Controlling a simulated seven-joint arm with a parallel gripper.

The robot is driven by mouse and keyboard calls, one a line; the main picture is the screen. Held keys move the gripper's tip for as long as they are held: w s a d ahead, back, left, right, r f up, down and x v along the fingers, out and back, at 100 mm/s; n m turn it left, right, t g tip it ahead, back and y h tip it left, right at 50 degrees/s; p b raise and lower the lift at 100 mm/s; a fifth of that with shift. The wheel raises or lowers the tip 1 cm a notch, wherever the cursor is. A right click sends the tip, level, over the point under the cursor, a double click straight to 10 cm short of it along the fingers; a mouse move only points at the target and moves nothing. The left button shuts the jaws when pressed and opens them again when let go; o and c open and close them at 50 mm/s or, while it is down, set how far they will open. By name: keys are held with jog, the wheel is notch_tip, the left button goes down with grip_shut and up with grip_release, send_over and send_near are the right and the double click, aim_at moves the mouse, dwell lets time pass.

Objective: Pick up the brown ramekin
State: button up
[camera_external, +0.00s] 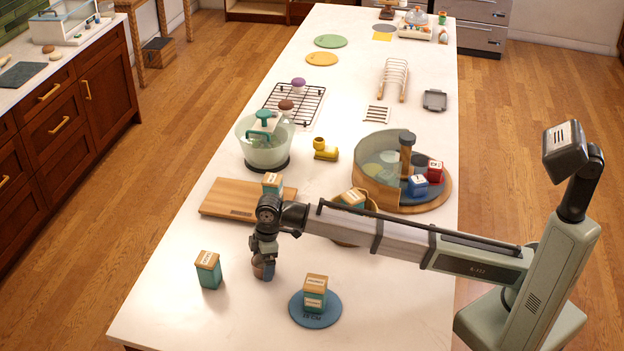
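My gripper (264,254) points down low over the white counter, left of the blue round mat. A small brownish object (261,271) shows at the fingertips, between or just behind them; it may be the brown ramekin. The fingers cover much of it, so I cannot tell whether they are shut on it or only around it. I also cannot tell whether it touches the counter.
A teal canister with a wooden lid (208,270) stands left of my gripper. Another canister (315,292) stands on the blue mat (298,310). Behind are a wooden board (225,199), a glass bowl (262,150) and a round divided tray (357,180).

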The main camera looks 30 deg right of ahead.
jog(key=c, duration=1.1)
jog(key=shift+o, duration=0.2)
